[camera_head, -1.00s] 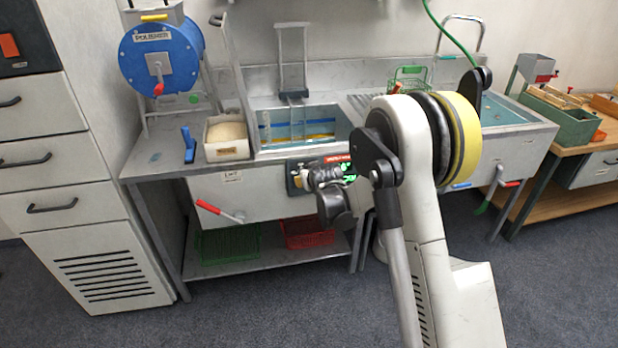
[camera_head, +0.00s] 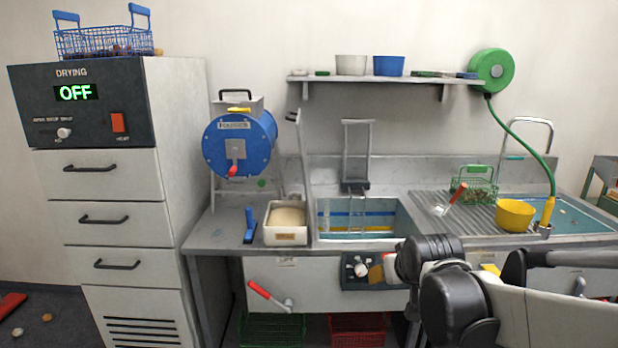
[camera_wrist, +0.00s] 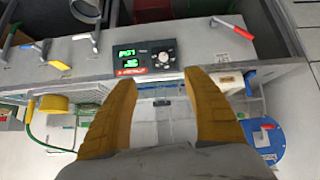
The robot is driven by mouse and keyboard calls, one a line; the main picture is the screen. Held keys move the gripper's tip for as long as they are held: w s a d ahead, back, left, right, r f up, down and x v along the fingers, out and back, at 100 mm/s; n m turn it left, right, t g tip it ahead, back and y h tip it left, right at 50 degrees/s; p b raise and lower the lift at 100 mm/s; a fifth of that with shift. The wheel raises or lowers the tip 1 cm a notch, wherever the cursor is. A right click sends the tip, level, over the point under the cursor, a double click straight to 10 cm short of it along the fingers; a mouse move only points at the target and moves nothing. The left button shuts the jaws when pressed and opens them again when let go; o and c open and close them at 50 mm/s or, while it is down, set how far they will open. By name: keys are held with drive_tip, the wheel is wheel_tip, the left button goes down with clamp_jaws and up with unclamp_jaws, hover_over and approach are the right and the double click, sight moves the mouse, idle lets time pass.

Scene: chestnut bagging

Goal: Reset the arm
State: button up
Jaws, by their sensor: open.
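My arm (camera_head: 520,310) reaches in from the lower right of the head view, with its dark joints in front of the sink bench. In the wrist view my gripper (camera_wrist: 160,80) shows two yellow-brown fingers spread wide apart. Nothing is between them. The wrist view is upside down and looks at the bench front, with a control panel (camera_wrist: 146,58) with green digits ahead of the fingers. In the head view the fingers are mostly hidden by my own arm.
The sink bench (camera_head: 225,232) bears a white box (camera_head: 286,236), a blue drum (camera_head: 238,143), a yellow bowl (camera_head: 515,214) and a green basket (camera_head: 476,182). The drying cabinet (camera_head: 110,215) stands at left with a blue basket (camera_head: 104,40) on top. A shelf (camera_head: 385,78) hangs above.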

drive_tip(key=s+f+g, duration=0.1)
drive_tip(key=s+g, duration=0.1)
drive_tip(key=s, duration=2.2)
drive_tip(key=shift+f+m, duration=0.35)
drive_tip(key=shift+m, duration=0.05)
